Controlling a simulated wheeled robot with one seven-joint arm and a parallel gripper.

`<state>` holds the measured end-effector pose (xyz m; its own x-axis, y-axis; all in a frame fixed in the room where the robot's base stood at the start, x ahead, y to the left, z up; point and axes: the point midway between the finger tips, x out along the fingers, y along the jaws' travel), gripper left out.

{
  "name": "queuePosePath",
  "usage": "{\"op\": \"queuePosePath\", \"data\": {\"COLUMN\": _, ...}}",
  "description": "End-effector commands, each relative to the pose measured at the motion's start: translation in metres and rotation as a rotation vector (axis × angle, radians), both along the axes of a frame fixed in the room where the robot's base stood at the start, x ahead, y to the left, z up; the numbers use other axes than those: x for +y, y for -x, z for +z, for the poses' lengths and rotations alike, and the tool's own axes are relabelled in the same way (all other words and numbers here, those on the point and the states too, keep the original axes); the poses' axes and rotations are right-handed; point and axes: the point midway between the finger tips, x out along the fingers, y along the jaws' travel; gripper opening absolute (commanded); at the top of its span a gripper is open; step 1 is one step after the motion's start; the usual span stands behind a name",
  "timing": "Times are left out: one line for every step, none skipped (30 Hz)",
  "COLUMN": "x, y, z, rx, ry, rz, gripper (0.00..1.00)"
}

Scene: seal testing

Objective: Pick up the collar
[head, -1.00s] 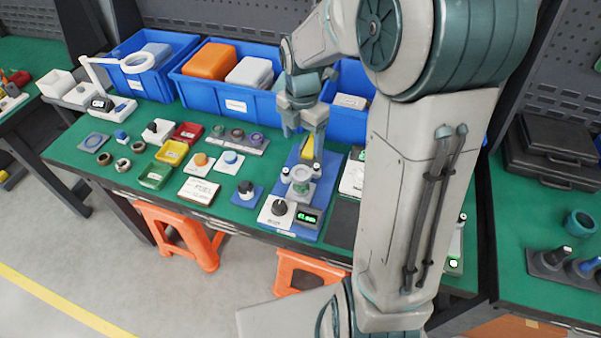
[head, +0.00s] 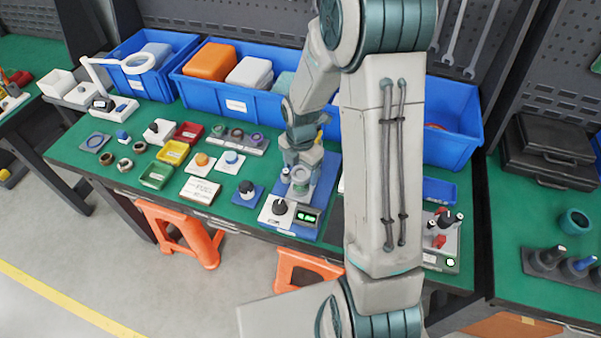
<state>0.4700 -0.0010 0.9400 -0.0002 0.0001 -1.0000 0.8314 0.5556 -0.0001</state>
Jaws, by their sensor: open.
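A pale grey ring-shaped piece (head: 300,180), which looks like the collar, sits on the blue-based test fixture (head: 324,184) near the table's front edge. My gripper (head: 300,168) is open and points down right over this piece, its fingertips close to it. The gripper hides part of the piece, and I cannot tell whether the fingers touch it. Nothing is seen held.
A black knob (head: 280,207) and a small green-lit display (head: 307,217) stand just in front. A rack of rings (head: 237,134) and coloured trays (head: 173,151) lie to the left. Blue bins (head: 228,103) line the back. My arm hides part of the table's right side.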

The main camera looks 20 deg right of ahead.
Motion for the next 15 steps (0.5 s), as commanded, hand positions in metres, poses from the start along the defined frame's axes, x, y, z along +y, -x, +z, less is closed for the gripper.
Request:
{"op": "queuePosePath", "data": {"x": 0.0, "y": 0.0002, "z": -0.0018, "rx": 0.001, "ry": 0.001, "rz": 0.0, "gripper": 0.73}}
{"op": "queuePosePath", "data": {"x": 0.0, "y": 0.0002, "z": -0.0024, "rx": 0.001, "ry": 0.001, "rz": 0.0, "gripper": 0.73}}
{"op": "queuePosePath", "data": {"x": -0.0001, "y": 0.0002, "z": -0.0027, "rx": 0.001, "ry": 0.001, "rz": 0.0, "gripper": 0.73}}
{"op": "queuePosePath", "data": {"x": -0.0002, "y": 0.0001, "z": -0.0027, "rx": 0.0, "ry": 0.0, "rz": 0.0, "gripper": 0.73}}
{"op": "queuePosePath", "data": {"x": -0.0002, "y": 0.0001, "z": -0.0027, "rx": 0.0, "ry": 0.0, "rz": 0.0, "gripper": 0.73}}
{"op": "queuePosePath", "data": {"x": -0.0002, "y": 0.0001, "z": -0.0026, "rx": 0.0, "ry": 0.0, "rz": 0.0, "gripper": 0.73}}
{"op": "queuePosePath", "data": {"x": -0.0002, "y": 0.0001, "z": -0.0025, "rx": 0.0, "ry": 0.0, "rz": 0.0, "gripper": 0.73}}
{"op": "queuePosePath", "data": {"x": -0.0002, "y": 0.0001, "z": -0.0025, "rx": 0.0, "ry": 0.0, "rz": 0.0, "gripper": 0.7}}
{"op": "queuePosePath", "data": {"x": -0.0002, "y": 0.0, "z": -0.0024, "rx": 0.0, "ry": 0.0, "rz": 0.0, "gripper": 0.59}}
{"op": "queuePosePath", "data": {"x": -0.0002, "y": 0.0, "z": -0.0024, "rx": 0.0, "ry": 0.0, "rz": 0.0, "gripper": 0.5}}
{"op": "queuePosePath", "data": {"x": -0.0001, "y": 0.0, "z": -0.0024, "rx": 0.0, "ry": 0.0, "rz": 0.0, "gripper": 0.42}}
{"op": "queuePosePath", "data": {"x": -0.0002, "y": 0.0, "z": -0.0023, "rx": 0.0, "ry": 0.0, "rz": 0.0, "gripper": 0.31}}
{"op": "queuePosePath", "data": {"x": -0.0002, "y": 0.0, "z": -0.0023, "rx": 0.0, "ry": 0.0, "rz": 0.0, "gripper": 0.25}}
{"op": "queuePosePath", "data": {"x": -0.0002, "y": 0.0, "z": -0.0023, "rx": 0.0, "ry": 0.0, "rz": 0.0, "gripper": 0.25}}
{"op": "queuePosePath", "data": {"x": -0.0002, "y": -0.0002, "z": -0.0019, "rx": -0.001, "ry": 0.0, "rz": 0.0, "gripper": 0.25}}
